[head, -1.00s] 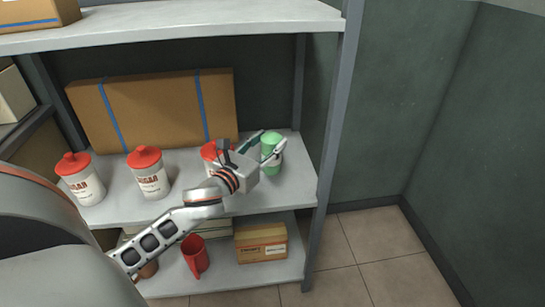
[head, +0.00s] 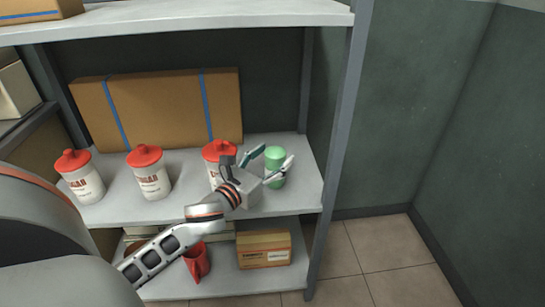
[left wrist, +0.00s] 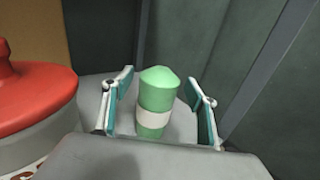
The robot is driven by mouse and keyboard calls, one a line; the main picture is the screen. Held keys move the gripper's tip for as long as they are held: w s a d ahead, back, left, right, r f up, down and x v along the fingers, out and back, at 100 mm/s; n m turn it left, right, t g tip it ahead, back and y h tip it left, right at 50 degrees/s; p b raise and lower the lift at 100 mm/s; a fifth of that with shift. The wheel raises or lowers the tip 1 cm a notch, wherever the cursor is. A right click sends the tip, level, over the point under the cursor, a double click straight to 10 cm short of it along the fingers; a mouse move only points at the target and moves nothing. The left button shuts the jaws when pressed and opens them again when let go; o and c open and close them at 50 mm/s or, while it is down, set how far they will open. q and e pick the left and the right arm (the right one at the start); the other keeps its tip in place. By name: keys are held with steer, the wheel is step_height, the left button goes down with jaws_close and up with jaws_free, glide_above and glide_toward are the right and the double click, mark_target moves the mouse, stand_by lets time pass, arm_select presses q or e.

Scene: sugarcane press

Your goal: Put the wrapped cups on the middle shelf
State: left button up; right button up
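A green wrapped cup with a white band (head: 275,160) stands upright on the middle shelf (head: 215,205), at its right end. It also shows in the left wrist view (left wrist: 156,102). My left gripper (head: 272,166) is open in front of the cup. In the left wrist view its fingers (left wrist: 158,108) are spread wide, one to each side of the cup, with gaps on both sides. The cup appears to rest on the shelf. My right gripper is not in view.
Several white jars with red lids (head: 149,173) stand left of the cup, one close to my left gripper. A large cardboard box (head: 165,110) is behind them. The shelf post (head: 340,140) stands right.

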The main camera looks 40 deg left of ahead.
arm_select(q)
steer(key=shift+r, duration=0.1)
steer(key=shift+s+r, duration=0.1)
steer(key=shift+s+d, duration=0.1)
steer(key=shift+s, duration=0.3)
steer(key=s+d+p, duration=0.1)
steer(key=s+d, duration=0.1)
steer(key=s, duration=0.8)
steer(key=s+d+f+n+g+h, duration=0.2)
steer(key=s+d+f+n, duration=0.3)
steer(key=d+n, duration=0.3)
steer(key=s+d+f+n+g+h, duration=0.2)
steer(key=s+d+f+n, duration=0.3)
steer(key=n, duration=0.7)
steer(key=s+d+f+n+g+h, duration=0.2)
steer(key=s+d+f+n, duration=0.3)
steer(key=s+d+n, duration=0.4)
steer(key=d+n, duration=0.1)
steer(key=d, duration=0.3)
steer(key=shift+d+f+n+h, duration=0.15)
steer(key=shift+n+h, duration=0.15)
steer(key=shift+h, duration=0.1)
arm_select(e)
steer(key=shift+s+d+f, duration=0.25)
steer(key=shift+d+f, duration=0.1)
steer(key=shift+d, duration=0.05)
